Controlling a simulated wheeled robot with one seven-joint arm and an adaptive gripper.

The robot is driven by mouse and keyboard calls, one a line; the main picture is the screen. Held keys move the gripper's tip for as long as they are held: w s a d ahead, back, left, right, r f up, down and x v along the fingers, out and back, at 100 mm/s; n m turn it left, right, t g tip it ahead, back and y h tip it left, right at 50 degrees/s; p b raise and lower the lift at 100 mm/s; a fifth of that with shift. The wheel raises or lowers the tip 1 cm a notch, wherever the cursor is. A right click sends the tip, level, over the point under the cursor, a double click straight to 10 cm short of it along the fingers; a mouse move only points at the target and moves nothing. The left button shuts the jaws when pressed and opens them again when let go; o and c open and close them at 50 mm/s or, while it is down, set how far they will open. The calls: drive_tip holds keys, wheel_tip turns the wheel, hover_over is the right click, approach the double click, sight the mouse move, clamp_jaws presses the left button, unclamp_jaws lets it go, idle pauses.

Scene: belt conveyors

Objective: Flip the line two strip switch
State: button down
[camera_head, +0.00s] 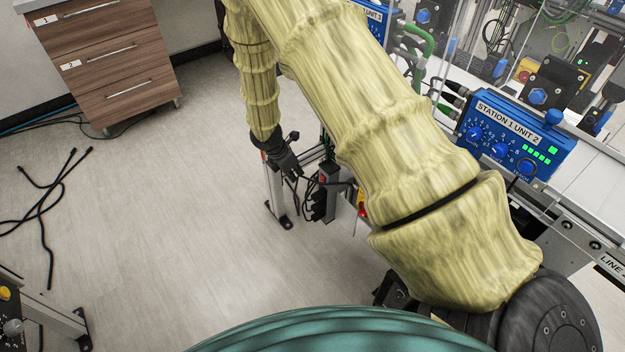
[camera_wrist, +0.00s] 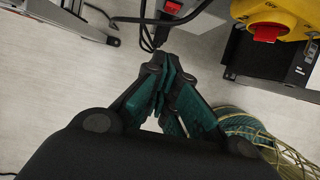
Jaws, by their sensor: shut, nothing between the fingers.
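A black power strip (camera_head: 325,200) with a red switch (camera_head: 323,179) stands low by the conveyor leg in the head view. In the wrist view the red switch (camera_wrist: 173,7) shows at the top edge, with part of the black strip (camera_wrist: 163,32) below it. My gripper (camera_head: 296,174) is just left of the strip in the head view. In the wrist view my gripper (camera_wrist: 160,62) is shut and empty, its fingertips just below the strip in the picture. I cannot tell whether they touch it. The switch's position and any line label on the strip cannot be made out.
Black cables (camera_wrist: 125,18) run close to the fingertips. A blue control box (camera_head: 515,135) sits above on the conveyor. Open floor (camera_head: 170,210) lies to the left.

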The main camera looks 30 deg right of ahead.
sight(322, 180)
drive_tip(key=shift+w+d+f+p, duration=0.1)
drive_tip(key=shift+d+f+p, duration=0.2)
drive_tip(key=shift+d+f, duration=1.1)
drive_tip(key=shift+w+d+f+p, duration=0.1)
drive_tip(key=shift+d+f+p, duration=0.2)
drive_tip(key=shift+d+f, duration=1.05)
drive_tip(key=shift+w+d+f+p, duration=0.1)
drive_tip(key=shift+d+f+p, duration=0.2)
drive_tip(key=shift+d+f, duration=1.05)
drive_tip(key=shift+a+f, duration=0.35)
drive_tip(key=shift+d, duration=0.1)
drive_tip(key=shift+d+r, duration=0.25)
drive_tip(key=shift+d, duration=0.05)
drive_tip(key=shift+f, duration=0.1)
drive_tip(key=shift+r+p, duration=0.75)
drive_tip(key=shift+r, duration=0.05)
